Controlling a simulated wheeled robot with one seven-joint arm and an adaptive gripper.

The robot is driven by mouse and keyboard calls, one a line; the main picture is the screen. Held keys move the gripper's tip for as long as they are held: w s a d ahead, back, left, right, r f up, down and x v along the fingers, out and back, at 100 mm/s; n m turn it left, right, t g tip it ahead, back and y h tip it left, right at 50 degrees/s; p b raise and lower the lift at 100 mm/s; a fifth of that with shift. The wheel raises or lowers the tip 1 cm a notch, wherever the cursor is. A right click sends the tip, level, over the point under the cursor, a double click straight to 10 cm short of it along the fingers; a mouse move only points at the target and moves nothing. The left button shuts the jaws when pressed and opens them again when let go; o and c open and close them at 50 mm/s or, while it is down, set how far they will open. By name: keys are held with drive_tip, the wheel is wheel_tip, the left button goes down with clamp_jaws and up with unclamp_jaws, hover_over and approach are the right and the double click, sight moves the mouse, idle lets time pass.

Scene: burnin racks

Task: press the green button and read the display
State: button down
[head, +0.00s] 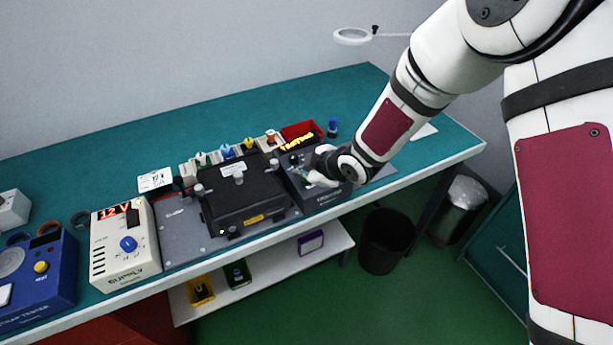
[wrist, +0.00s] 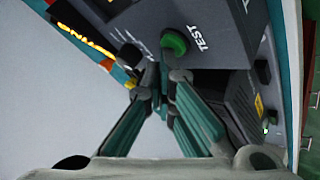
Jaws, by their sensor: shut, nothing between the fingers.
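The green button (wrist: 174,42) is on a dark grey tester beside the white word TEST in the wrist view. My gripper (wrist: 160,78) is shut and empty, its fingertips just below the button in the picture; I cannot tell whether they touch. In the head view my gripper (head: 318,179) is over the dark tester (head: 329,196), hiding the button. The display (head: 297,142) is lit with amber letters that look like "TESTING", though they are small. The display (wrist: 84,41) also shows tilted and partly cut off in the wrist view.
A black fixture (head: 245,195) stands left of the tester, then a beige supply (head: 124,245) reading 12 V and a blue tester (head: 38,268). A red bin (head: 303,131) and several small parts stand behind. The back of the teal bench (head: 230,115) is clear.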

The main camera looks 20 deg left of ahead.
sight(304, 180)
drive_tip(key=shift+r, duration=0.85)
drive_tip(key=shift+r+p, duration=0.35)
drive_tip(key=shift+r, duration=2.15)
